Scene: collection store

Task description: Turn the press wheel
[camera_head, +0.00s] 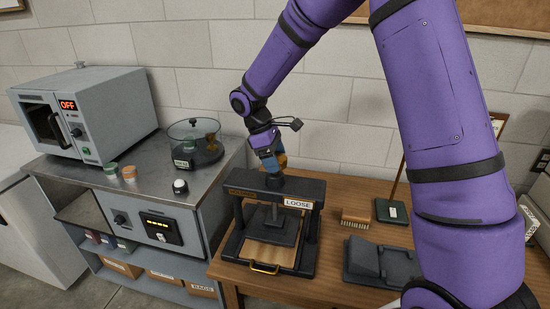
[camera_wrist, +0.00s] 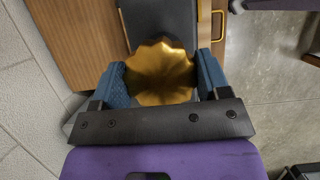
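The press (camera_head: 314,222) is a black frame on the wooden table, with a label reading LOOSE on its top bar. A flat dark plate (camera_head: 268,228) hangs inside it over a wooden board. The press wheel (camera_wrist: 160,73) is gold with a scalloped rim, seen from above in the wrist view. My gripper (camera_wrist: 162,78) has its two blue fingers on opposite sides of the wheel, close against its rim. In the head view my gripper (camera_head: 269,158) points down over the press top and mostly hides the wheel.
A brush (camera_head: 356,217) and a dark wedge-shaped block (camera_head: 380,264) lie right of the press. A metal bench on the left holds an oven (camera_head: 90,110) marked OFF, a glass-walled container (camera_head: 195,143) and small jars. The wall is close behind.

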